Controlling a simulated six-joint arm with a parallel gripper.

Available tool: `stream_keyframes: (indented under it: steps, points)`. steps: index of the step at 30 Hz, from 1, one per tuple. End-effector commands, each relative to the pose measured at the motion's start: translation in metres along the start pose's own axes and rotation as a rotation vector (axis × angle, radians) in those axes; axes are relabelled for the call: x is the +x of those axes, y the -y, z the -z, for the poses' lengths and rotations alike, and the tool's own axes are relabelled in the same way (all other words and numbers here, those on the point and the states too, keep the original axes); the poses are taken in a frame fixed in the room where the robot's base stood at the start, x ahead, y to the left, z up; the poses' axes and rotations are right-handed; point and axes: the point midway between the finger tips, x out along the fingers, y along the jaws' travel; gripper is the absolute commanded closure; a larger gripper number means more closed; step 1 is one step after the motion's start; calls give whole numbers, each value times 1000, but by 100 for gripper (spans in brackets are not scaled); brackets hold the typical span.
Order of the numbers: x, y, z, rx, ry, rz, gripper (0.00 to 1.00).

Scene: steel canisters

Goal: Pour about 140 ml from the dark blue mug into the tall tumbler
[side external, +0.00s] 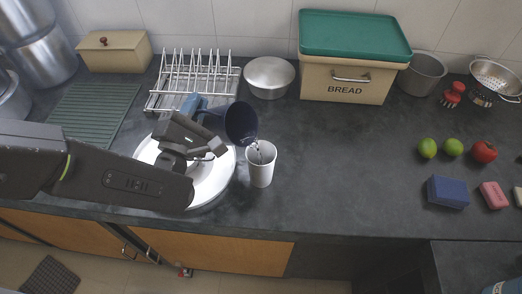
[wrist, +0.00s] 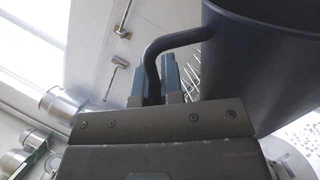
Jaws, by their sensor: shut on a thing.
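The dark blue mug (side external: 241,122) is tilted to the right in the side view, its mouth over the white tall tumbler (side external: 261,166). A thin stream of clear liquid (side external: 259,151) runs from the mug's lip down into the tumbler's mouth. The tumbler stands upright on the dark counter, beside a round white sink or tray. My gripper (side external: 194,108) is to the left of the mug. In the wrist view my gripper (wrist: 155,82) is shut on the handle of the mug (wrist: 265,60). The liquid level in the tumbler is hidden.
A wire dish rack (side external: 190,80) and a metal bowl (side external: 269,76) stand behind the mug. A bread box (side external: 345,82) is at the back. Limes, a tomato (side external: 484,151) and a blue block (side external: 448,191) lie at right.

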Motion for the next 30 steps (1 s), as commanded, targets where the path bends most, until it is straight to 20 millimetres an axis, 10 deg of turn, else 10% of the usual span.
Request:
stream_keyframes:
  steps: [30]
  points:
    - [2, -4, -9, 53, 24, -27, 100]
